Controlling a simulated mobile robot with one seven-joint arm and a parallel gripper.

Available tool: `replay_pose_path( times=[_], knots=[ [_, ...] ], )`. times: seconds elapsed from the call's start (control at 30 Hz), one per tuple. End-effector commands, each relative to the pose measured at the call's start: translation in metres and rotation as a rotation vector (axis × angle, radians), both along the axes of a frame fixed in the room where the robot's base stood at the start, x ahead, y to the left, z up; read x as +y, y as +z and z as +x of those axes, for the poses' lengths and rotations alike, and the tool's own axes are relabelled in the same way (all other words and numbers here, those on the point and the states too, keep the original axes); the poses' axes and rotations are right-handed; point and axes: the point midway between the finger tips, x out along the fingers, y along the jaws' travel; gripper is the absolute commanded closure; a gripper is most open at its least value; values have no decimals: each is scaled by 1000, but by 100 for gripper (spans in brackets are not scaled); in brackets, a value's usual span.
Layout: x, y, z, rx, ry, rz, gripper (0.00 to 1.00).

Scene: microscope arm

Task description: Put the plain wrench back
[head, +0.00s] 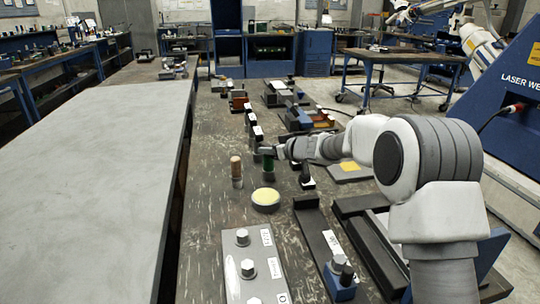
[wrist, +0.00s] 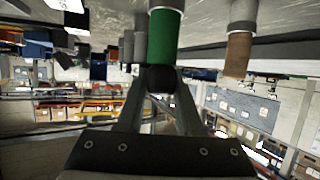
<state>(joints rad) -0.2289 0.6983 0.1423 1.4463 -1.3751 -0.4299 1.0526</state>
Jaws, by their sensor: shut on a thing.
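My gripper (head: 270,151) is shut on the dark rounded top of an upright green-handled tool (head: 268,164). In the wrist view, which looks upside down, the fingertips of my gripper (wrist: 160,80) close around that dark end, and the green grip (wrist: 164,38) lies just beyond. The tool's grey lower part is near the bench top; I cannot tell whether it touches. A similar tool with a wooden-coloured grip (head: 236,166) stands upright to its left, and shows in the wrist view (wrist: 238,52). I cannot tell which one is the plain wrench.
A round pale-yellow pad (head: 265,199) lies in front of the tools. A grey plate with hex bolts and labels (head: 233,289) is nearer. A dark channel (head: 316,235) and a blue block (head: 340,288) are at right. Several labelled blocks stand behind. The left table (head: 90,170) is clear.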

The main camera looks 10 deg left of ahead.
Motion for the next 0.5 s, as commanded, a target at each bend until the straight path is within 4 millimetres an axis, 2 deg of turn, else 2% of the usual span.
replay_pose_path(
  times=[0.37,0.4,0.5],
  knots=[
    [0,-1,0,-2,1,4,100],
    [0,-3,0,0,0,1,63],
    [0,-3,0,-1,0,1,45]
  ],
)
